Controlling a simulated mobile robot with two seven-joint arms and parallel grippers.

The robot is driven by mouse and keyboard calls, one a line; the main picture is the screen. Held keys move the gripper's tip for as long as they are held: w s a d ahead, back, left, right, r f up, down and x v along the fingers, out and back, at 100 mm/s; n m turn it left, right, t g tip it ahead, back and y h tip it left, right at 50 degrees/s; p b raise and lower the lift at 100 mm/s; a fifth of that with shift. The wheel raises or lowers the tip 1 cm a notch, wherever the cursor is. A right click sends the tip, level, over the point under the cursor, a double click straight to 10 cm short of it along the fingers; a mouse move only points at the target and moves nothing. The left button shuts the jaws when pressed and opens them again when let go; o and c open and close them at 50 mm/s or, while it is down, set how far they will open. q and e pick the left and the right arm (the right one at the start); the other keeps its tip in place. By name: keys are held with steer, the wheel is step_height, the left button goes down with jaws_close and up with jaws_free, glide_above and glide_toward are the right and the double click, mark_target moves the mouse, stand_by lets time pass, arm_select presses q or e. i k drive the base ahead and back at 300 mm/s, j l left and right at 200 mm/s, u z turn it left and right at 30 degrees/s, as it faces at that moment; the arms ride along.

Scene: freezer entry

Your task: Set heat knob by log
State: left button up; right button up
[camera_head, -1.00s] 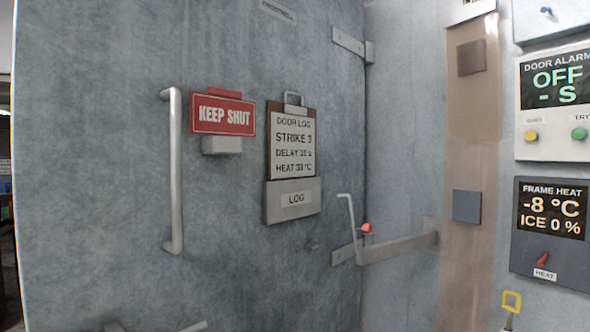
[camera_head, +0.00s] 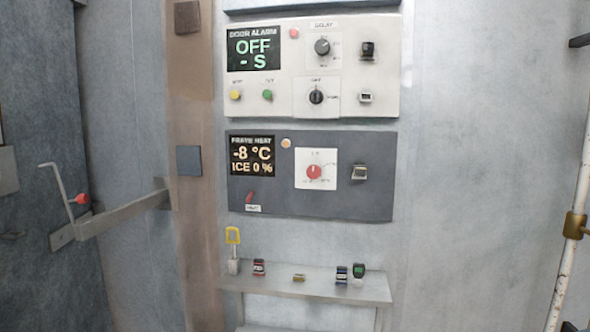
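The heat knob (camera_head: 314,172) is a red dial on a white square plate in the dark frame heat panel (camera_head: 310,204). Its pointer setting is too small to read. The panel's display (camera_head: 252,156) reads FRAME HEAT, -8 °C, ICE 0 %. A small red lever (camera_head: 249,197) sits above a label at the panel's lower left; the label is blurred here. The door log is out of view now. Neither gripper is in view.
Above is the white door alarm panel (camera_head: 350,80), its display reading OFF, - S, with knobs and buttons. Below, a shelf (camera_head: 310,284) holds a yellow-looped item (camera_head: 233,250) and several small items. A latch arm (camera_head: 125,212) juts out at left; a white pipe (camera_head: 570,255) stands at right.

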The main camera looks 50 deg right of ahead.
mark_target(313, 171)
steer(key=l+z, duration=0.2)
steer(key=z, duration=0.25)
steer(key=l+z, duration=0.2)
steer(key=z, duration=0.25)
steer(key=i+l+z, duration=0.2)
steer(key=l, duration=0.25)
steer(key=l+z, duration=0.25)
steer(key=l, duration=0.25)
steer(key=i+l, duration=0.1)
steer(key=l, duration=0.2)
steer(key=i+l, duration=0.1)
steer(key=l, duration=0.2)
steer(key=i+l+z, duration=0.1)
steer(key=l, duration=0.2)
